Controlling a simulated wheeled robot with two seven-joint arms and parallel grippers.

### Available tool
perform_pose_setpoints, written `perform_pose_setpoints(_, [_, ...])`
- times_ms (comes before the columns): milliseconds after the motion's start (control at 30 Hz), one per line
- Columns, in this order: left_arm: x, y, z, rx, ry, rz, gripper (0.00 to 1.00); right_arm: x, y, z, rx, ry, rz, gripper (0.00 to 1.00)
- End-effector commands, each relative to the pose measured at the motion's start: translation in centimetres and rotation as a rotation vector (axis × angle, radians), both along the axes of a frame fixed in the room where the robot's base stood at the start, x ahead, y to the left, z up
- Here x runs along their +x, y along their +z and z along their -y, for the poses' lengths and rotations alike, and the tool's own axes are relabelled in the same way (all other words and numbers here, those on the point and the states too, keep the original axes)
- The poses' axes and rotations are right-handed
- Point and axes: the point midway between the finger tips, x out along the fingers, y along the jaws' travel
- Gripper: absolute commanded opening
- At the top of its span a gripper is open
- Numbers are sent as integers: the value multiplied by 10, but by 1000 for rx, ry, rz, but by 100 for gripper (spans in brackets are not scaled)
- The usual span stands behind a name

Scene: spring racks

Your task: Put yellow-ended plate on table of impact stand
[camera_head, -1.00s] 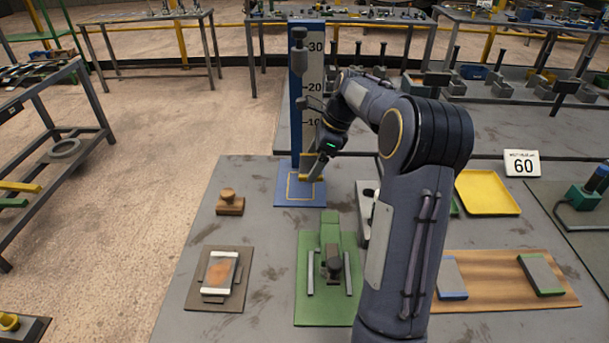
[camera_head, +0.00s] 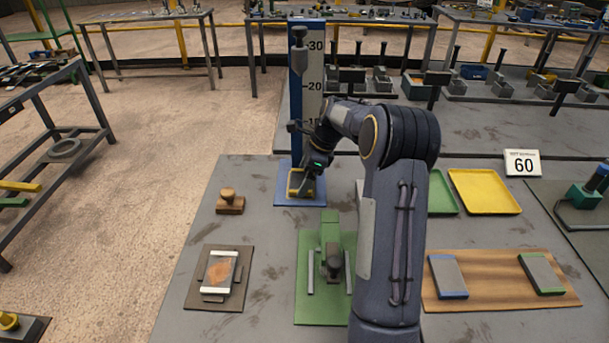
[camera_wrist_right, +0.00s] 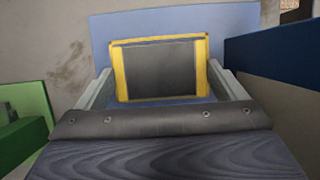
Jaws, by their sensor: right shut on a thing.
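The impact stand (camera_head: 296,105) is a tall blue post with a white scale and a dark weight high up. Its blue base (camera_head: 283,201) rests on the bench. The yellow-ended plate (camera_wrist_right: 160,72) is dark grey with yellow edging. My right gripper (camera_head: 302,189) is shut on it, with one finger at each side in the right wrist view. The plate is at the stand's base, in front of the post. I cannot tell whether it touches the base. My left gripper is not in view.
A green fixture (camera_head: 325,300) stands in front of the impact stand, with a wooden stamp (camera_head: 229,202) to the left. A green tray (camera_head: 442,193) and yellow tray (camera_head: 485,192) lie right. Two plates lie on a wooden board (camera_head: 500,285). The blue post rises close behind my gripper.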

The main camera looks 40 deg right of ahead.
Motion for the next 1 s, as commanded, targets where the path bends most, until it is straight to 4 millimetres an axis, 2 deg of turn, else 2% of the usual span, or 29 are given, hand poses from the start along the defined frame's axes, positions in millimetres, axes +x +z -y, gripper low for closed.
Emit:
perform_pose_setpoints(100, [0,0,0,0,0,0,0,1,-1,0,0,0,3,44])
perform_pose_setpoints(133, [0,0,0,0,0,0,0,0,-3,0,1,0,-1,93])
perform_pose_setpoints(200, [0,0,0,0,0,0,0,0,-3,0,0,0,0,100])
perform_pose_setpoints(433, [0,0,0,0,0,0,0,0,-1,0,0,0,0,100])
perform_pose_setpoints(567, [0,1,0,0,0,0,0,-2,9,3,-2,-1,2,100])
perform_pose_setpoints(1000, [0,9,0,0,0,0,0,-23,91,29,-2,-1,2,100])
